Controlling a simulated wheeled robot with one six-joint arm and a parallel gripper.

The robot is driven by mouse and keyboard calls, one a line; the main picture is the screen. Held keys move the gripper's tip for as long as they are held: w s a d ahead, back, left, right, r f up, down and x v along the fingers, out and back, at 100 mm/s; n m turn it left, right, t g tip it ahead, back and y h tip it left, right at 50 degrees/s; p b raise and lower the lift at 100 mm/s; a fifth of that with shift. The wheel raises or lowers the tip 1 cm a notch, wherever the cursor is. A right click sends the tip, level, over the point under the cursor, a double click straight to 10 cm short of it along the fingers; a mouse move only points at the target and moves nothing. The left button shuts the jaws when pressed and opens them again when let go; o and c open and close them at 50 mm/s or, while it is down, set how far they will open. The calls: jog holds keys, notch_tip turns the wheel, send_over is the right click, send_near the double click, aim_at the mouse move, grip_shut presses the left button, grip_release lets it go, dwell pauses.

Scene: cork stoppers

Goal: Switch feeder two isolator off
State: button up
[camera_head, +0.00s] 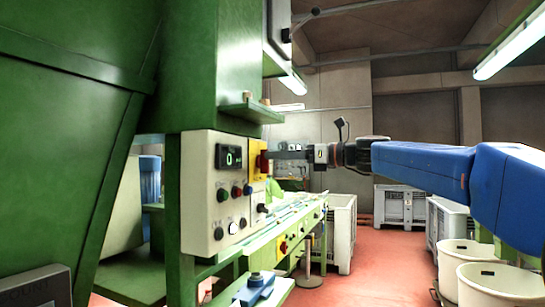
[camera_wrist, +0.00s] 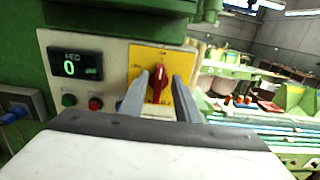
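The isolator is a yellow plate (camera_wrist: 143,53) with a red rotary handle (camera_wrist: 158,84) on the cream control panel (camera_wrist: 112,48). The handle stands close to upright in the wrist view; the small plate markings are too blurred to read. In the head view the yellow plate (camera_head: 257,150) is at the panel's right edge, with the red handle (camera_head: 262,162) beside my fingers. My gripper (camera_wrist: 161,76) is open, one finger on each side of the handle, with a gap visible on both sides. It also reaches the panel from the right in the head view (camera_head: 272,155). Contact cannot be told.
A dark display (camera_wrist: 75,64) showing a green 0 sits left of the isolator. Below it are a green button (camera_wrist: 69,100) and a red button (camera_wrist: 95,104). A green shelf (camera_head: 250,112) juts out above the panel. White bins (camera_head: 341,232) stand behind; red floor is open at right.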

jog(key=shift+x, duration=1.1)
grip_shut()
